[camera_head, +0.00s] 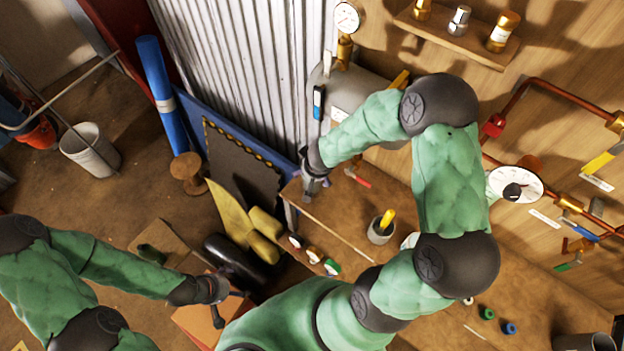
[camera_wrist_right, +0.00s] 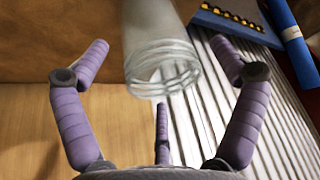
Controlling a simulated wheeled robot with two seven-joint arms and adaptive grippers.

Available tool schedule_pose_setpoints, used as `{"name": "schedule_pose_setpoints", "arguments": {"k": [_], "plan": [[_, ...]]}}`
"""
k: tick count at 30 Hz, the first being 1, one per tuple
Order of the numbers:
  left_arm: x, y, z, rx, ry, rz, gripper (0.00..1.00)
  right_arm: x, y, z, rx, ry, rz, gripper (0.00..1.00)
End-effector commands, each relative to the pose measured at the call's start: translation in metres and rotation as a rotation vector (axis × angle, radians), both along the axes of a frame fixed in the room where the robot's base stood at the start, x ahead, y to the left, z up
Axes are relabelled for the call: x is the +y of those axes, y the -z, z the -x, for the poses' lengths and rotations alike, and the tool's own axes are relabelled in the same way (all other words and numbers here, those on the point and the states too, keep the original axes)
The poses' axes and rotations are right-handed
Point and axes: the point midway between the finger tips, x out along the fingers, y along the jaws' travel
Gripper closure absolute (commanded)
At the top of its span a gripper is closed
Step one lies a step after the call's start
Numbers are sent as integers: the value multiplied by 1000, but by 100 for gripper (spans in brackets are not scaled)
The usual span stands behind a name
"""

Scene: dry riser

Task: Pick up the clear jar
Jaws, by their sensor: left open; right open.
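The clear jar (camera_wrist_right: 158,45) shows in the right wrist view, its ridged, threaded mouth turned toward the camera. My right gripper (camera_wrist_right: 160,85) is open, with purple fingers on both sides of the jar and a third finger below. Gaps show between the side fingers and the jar. In the head view my right gripper (camera_head: 311,181) is over the left edge of the workbench; I cannot clearly make out the jar there. My left gripper (camera_head: 222,296) is open and empty in the lower left, above an orange-red box (camera_head: 196,322).
The wooden workbench (camera_head: 345,220) holds a grey cup (camera_head: 381,231) with a yellow-handled tool. Several small round gauges lie along its left edge. A blue roll (camera_head: 160,90) leans beside the corrugated sheet (camera_head: 240,70).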

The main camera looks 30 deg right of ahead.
Motion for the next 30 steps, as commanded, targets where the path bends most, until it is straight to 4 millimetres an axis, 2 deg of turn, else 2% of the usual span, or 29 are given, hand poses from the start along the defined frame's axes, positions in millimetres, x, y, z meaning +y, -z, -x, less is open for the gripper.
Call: {"name": "schedule_pose_setpoints", "arguments": {"k": [3,6,15,21,30], "plan": [[0,4,0,-1,1,0,12,-1,17,-4,2,0,0,6],[0,5,0,-1,0,0,12,-2,24,-8,1,0,0,6],[0,4,0,0,0,0,12,-2,27,-10,-1,1,0,6],[0,4,0,-1,0,0,12,-2,27,-10,0,1,0,61],[0,4,0,-1,0,0,12,-2,26,-10,-1,0,0,61]]}}
